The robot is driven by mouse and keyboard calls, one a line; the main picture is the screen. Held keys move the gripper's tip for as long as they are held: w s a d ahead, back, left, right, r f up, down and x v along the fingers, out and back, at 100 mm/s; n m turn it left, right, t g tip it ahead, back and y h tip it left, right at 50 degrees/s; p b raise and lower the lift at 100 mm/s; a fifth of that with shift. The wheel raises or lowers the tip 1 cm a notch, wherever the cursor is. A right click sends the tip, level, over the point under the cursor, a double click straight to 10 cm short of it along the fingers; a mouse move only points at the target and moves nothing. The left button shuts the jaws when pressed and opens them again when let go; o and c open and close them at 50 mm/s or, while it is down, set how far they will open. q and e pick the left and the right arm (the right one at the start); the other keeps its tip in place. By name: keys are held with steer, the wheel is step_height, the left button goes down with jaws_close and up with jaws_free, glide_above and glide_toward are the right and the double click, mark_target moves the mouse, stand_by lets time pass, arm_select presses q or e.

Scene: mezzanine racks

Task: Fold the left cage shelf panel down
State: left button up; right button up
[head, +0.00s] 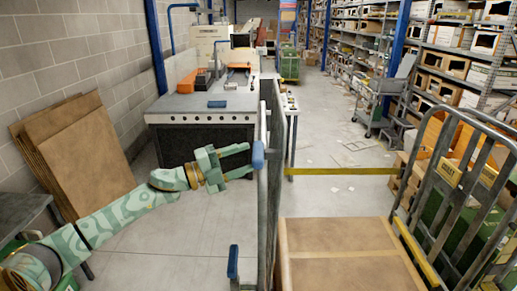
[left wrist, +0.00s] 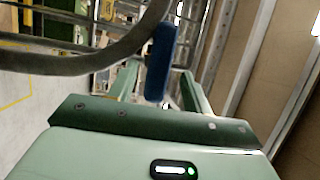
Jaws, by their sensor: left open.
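The left cage shelf panel (head: 272,180) looks like a grey metal panel, standing upright and seen nearly edge-on in the head view. A blue grip (head: 258,154) is on its near upper edge. My left gripper (head: 249,160) is open, just left of that grip, its fingers pointing at it. In the left wrist view the blue grip (left wrist: 160,62) appears between the fingers of my left gripper (left wrist: 159,75); I cannot tell whether they touch it. A grey curved tube (left wrist: 90,58) crosses in front. My right gripper is out of view.
A large cardboard box (head: 345,262) lies right of the panel. A second blue grip (head: 233,262) is low at the left. The cage's other side frame (head: 450,185) stands at the right. Flat cardboard (head: 85,150) leans on the wall. The floor (head: 165,235) left of the panel is clear.

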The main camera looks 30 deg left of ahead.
mark_target(259, 153)
arm_select(q)
steer(key=p+x, duration=0.1)
steer(key=x, duration=0.4)
steer(key=shift+f, duration=0.1)
jaws_close()
